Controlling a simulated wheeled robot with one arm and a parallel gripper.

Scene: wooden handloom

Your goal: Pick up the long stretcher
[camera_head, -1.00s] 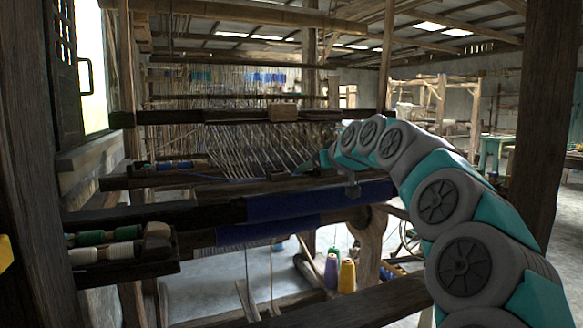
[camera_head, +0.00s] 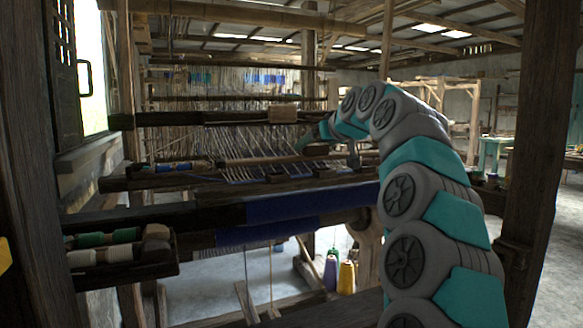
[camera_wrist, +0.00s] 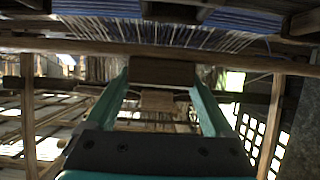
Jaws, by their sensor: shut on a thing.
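The long stretcher, a thin pale wooden bar (camera_head: 255,160), lies nearly level across the loom in the head view, just below the tip of my arm. In the wrist view a long wooden bar (camera_wrist: 60,45) runs across the whole picture at the fingertips. My gripper (camera_wrist: 162,76) has its teal fingers on either side of a brown wooden block at the middle of this bar, and is shut on it. In the head view my gripper (camera_head: 304,144) is small, and its jaws are hard to make out.
The loom's dark beams and a blue cloth roll (camera_head: 285,207) lie below the bar. White warp threads and a wooden block (camera_head: 283,114) on a cross beam are behind. A tray of bobbins (camera_head: 120,250) is at the left. Purple and yellow cones (camera_head: 346,277) stand below.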

